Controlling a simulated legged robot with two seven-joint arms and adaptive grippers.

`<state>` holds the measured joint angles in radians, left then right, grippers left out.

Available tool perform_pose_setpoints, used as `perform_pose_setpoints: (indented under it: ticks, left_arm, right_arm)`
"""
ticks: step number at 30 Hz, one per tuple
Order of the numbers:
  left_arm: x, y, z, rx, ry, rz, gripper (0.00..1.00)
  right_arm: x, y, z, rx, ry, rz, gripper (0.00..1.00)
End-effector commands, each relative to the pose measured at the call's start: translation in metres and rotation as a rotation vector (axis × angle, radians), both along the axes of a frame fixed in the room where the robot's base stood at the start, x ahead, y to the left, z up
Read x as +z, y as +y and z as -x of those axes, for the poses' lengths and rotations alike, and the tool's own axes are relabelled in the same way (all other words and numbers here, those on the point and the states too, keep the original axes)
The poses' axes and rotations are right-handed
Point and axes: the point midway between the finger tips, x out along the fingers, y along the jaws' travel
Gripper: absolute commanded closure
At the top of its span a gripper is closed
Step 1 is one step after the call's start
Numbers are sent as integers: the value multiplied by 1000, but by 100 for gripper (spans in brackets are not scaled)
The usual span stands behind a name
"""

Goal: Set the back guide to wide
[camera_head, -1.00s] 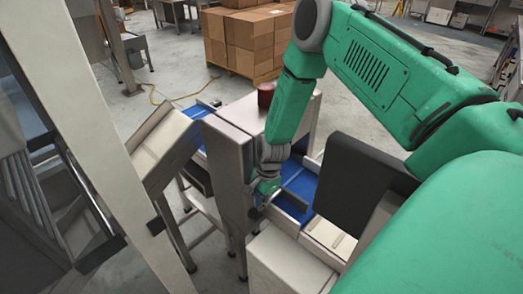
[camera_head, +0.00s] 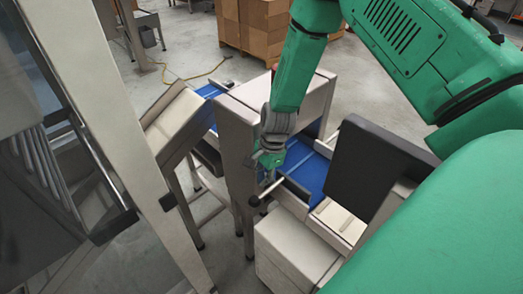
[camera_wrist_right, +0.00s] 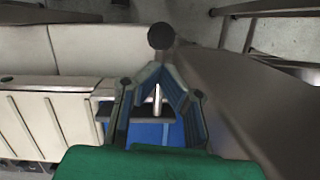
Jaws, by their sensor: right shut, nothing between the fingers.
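A light rod with a black ball knob (camera_head: 254,201) sticks out at the near side of the blue belt (camera_head: 312,172), beside the steel housing. I cannot tell for sure whether it belongs to the back guide. In the wrist view the knob (camera_wrist_right: 161,36) lies just past my fingertips, and part of a pale rod shows between the fingers. My right gripper (camera_head: 270,161) is over the belt's edge, close above the rod. Its fingers (camera_wrist_right: 165,72) meet at the tips and hold nothing. The guide's setting cannot be read. My left gripper is out of view.
The steel housing (camera_head: 238,125) stands over the belt, left of my right gripper. A dark panel (camera_head: 368,178) rises to the right, with a pale box (camera_head: 292,250) in front. A steel post (camera_head: 110,130) crosses the left. Cartons (camera_head: 262,22) stand behind.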

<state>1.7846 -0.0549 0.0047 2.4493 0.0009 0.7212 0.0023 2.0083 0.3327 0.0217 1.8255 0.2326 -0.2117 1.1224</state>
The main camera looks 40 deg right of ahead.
Motion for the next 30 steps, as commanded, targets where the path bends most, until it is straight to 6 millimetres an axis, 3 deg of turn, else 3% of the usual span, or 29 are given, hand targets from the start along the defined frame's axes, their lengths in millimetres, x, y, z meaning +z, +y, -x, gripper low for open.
perform_pose_setpoints:
  ticks: [3, 9, 30]
  left_arm:
    - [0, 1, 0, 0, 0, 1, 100]
    - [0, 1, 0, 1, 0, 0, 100]
    - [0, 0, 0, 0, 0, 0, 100]
  right_arm:
    - [27, -4, -1, 1, -3, 2, 100]
    - [53, -9, -1, 0, -1, 2, 100]
    - [61, -11, 0, -1, 0, 2, 100]
